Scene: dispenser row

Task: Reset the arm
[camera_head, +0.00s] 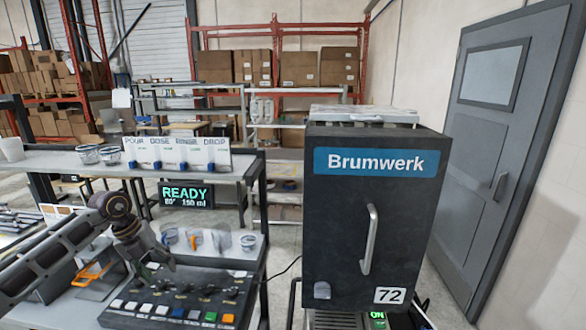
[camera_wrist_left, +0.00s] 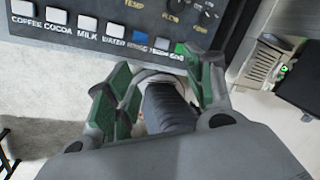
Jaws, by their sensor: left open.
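My left arm comes in from the left in the head view. Its gripper (camera_head: 157,265) hangs above the back left part of the dark button panel (camera_head: 240,294). In the left wrist view, the left gripper (camera_wrist_left: 163,92) has its green-padded fingers spread apart. A dark grey rounded shape with a pale rim shows between them; I cannot tell what it is. The panel's front row of buttons (camera_wrist_left: 87,23) lies beyond the fingers, with labels such as coffee, cocoa, milk and water. My right gripper is not in view.
The black Brumwerk machine (camera_head: 375,215) with a vertical handle stands right of the panel. A display (camera_head: 186,195) reads READY. An upper shelf (camera_head: 60,160) holds more cups. A grey door (camera_head: 500,130) is at right.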

